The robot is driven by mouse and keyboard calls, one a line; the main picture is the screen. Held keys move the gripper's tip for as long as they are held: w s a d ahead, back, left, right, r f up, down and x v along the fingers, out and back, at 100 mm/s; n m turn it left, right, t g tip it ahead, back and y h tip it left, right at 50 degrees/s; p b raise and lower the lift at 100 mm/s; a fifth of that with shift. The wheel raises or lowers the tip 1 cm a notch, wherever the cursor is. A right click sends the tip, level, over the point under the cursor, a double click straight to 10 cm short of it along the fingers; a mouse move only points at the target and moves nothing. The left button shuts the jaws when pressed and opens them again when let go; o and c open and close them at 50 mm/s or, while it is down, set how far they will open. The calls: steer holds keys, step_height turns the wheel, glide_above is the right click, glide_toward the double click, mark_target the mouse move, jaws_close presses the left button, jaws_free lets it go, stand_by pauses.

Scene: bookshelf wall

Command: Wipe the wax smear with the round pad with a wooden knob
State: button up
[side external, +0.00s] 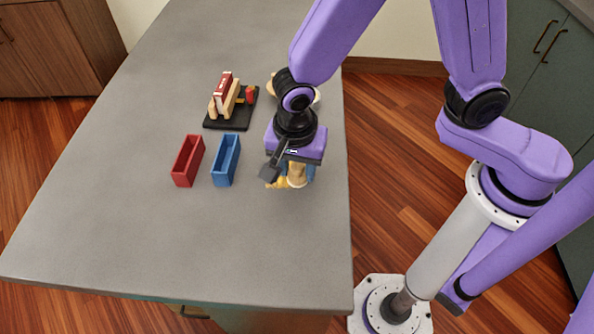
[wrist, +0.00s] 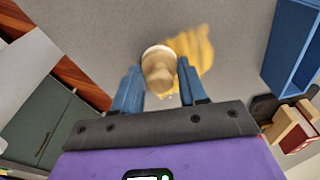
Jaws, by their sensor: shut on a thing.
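The round pad with a wooden knob (wrist: 158,70) is between the fingers of my gripper (wrist: 160,88) in the wrist view. Its knob is tan, and a pale rim shows around it. My gripper (side external: 288,180) is shut on the knob, low over the grey counter in the side view, where the pad (side external: 297,177) is partly hidden by my gripper. The wax smear (wrist: 196,48) is a yellow-orange streaky patch on the counter, beside and partly under the pad. A bit of the smear (side external: 277,183) shows left of the pad in the side view.
A red bin (side external: 187,161) and a blue bin (side external: 226,160) stand left of my gripper on the counter (side external: 130,220). Behind them is a black stand (side external: 232,121) with wooden blocks and red items. A pale round object (side external: 316,95) is partly hidden behind my arm. The front counter is clear.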

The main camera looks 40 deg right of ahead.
mark_target(275, 189)
steer(key=shift+w+d, duration=3)
steer(key=shift+d, duration=0.05)
steer(key=shift+w+a, duration=0.75)
steer(key=shift+a, duration=0.1)
steer(key=shift+s+a, duration=4.05)
steer(key=shift+s, duration=0.1)
steer(key=shift+w+a, duration=0.65)
steer(key=shift+w, duration=0.25)
steer(key=shift+w+d, duration=4)
steer(key=shift+d, duration=0.15)
step_height(275, 189, up, 8)
steer(key=shift+s+a, duration=0.15)
